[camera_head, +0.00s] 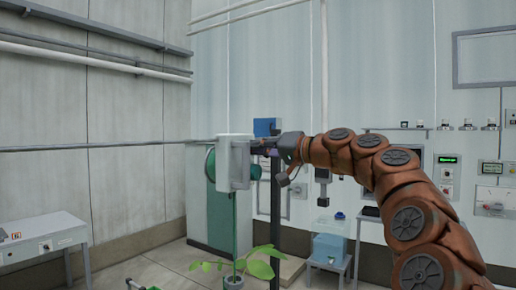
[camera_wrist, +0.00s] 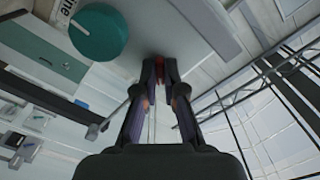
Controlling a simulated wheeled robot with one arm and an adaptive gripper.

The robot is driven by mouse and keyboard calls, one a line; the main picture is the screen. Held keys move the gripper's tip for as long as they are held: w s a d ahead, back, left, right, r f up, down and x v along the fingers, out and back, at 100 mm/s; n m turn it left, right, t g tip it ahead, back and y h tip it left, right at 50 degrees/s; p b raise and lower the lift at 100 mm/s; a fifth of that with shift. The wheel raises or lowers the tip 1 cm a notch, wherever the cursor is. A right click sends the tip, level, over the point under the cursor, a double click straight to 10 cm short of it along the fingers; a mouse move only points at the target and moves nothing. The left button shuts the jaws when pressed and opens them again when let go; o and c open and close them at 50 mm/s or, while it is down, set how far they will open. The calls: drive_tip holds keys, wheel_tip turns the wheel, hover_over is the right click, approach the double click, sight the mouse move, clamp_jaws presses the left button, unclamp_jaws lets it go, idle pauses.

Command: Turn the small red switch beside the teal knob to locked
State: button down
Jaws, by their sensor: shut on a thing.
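The teal knob (camera_wrist: 98,32) is a round dial on a pale panel (camera_wrist: 195,25), at the upper left in the wrist view. It has a white pointer mark and a printed label beside it. The small red switch (camera_wrist: 158,58) shows as a bit of red between my fingertips, to the right of the knob. My gripper (camera_wrist: 164,66) is shut on it, and the fingers hide most of it, so its setting cannot be read. In the head view my gripper (camera_head: 265,147) reaches left to the white box (camera_head: 234,160); the switch is hidden there.
A potted plant (camera_head: 234,281) stands on the floor below the white box. A blue container (camera_head: 328,246) sits on a small stand to the right. A grey table (camera_head: 45,233) is at the far left. Wall panels and a shelf lie behind my arm.

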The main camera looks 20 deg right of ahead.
drive_tip(key=c, duration=1.3)
unclamp_jaws()
drive_tip(key=shift+o, duration=0.2)
drive_tip(key=shift+d, duration=0.1)
drive_tip(key=v, duration=1.2)
